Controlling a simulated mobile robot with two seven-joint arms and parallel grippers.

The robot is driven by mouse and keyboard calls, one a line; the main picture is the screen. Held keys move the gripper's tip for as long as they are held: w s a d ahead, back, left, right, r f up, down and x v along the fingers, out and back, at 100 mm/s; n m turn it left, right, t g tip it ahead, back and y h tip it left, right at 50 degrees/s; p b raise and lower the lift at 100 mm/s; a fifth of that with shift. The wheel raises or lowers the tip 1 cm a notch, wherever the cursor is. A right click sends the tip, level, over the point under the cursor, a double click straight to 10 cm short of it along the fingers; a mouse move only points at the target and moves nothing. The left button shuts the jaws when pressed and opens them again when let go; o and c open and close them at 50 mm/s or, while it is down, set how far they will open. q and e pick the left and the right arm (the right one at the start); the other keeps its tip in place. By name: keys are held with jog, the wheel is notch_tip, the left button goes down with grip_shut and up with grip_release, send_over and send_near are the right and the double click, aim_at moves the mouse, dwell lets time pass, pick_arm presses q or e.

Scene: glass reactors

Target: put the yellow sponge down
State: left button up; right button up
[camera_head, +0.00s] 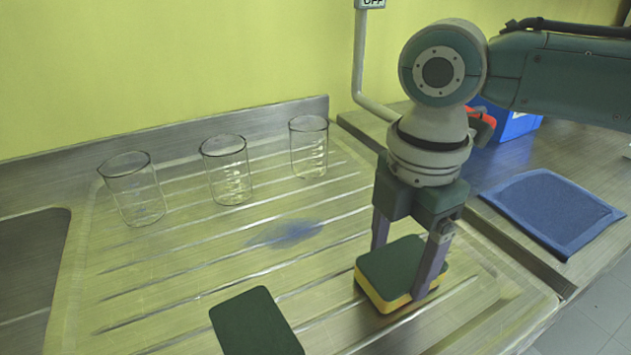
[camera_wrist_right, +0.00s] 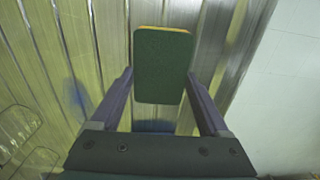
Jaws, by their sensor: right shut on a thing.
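The yellow sponge (camera_head: 385,300) has a dark green top face and a yellow body. My right gripper (camera_head: 402,270) points down and is shut on it, one finger on each side. The sponge is level, low over the ribbed steel drainboard (camera_head: 215,270); I cannot tell whether it touches it. In the right wrist view the sponge (camera_wrist_right: 163,65) lies between the fingertips of my right gripper (camera_wrist_right: 160,82), its green face towards the camera. My left gripper is not in view.
A dark green flat pad (camera_head: 255,322) lies at the front of the drainboard. Three glass beakers (camera_head: 227,170) stand along the back. A blue stain (camera_head: 287,233) marks the middle. A folded blue cloth (camera_head: 552,210) and a blue box (camera_head: 518,125) are on the right counter.

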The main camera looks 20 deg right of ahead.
jog(key=shift+f, duration=0.1)
jog(key=o, duration=1.2)
jog(key=shift+c, duration=0.2)
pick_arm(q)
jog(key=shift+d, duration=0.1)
